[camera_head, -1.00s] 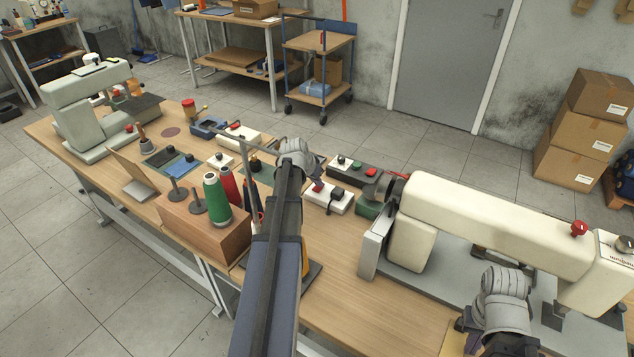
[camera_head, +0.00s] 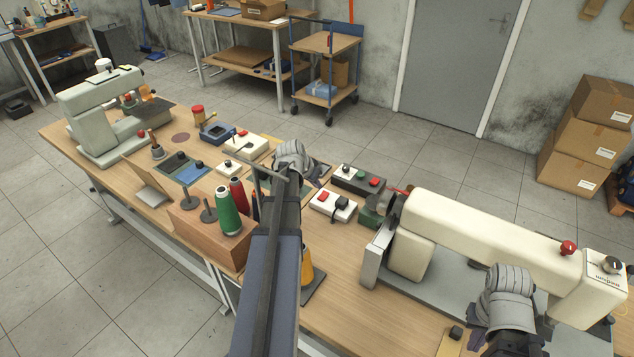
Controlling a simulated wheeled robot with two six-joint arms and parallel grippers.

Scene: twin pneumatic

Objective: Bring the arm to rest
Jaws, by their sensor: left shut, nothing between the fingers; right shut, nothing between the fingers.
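My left arm reaches up the middle of the head view. Its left gripper (camera_head: 311,180) sits at the grey wrist over the workbench (camera_head: 345,290), mostly hidden, beside a white box with red and black knobs (camera_head: 333,205). My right gripper (camera_head: 476,342) is at the lower right, in front of the cream sewing machine (camera_head: 490,235), partly hidden by its grey wrist. Both grippers are shut and appear empty, with their fingertips not clearly visible.
A green thread cone (camera_head: 228,212) and a red one (camera_head: 239,192) stand on a wooden block (camera_head: 195,232) left of my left arm. A pale green machine (camera_head: 100,115) stands at the far left end. Cardboard boxes (camera_head: 590,130) are stacked at right. Floor beyond the bench is open.

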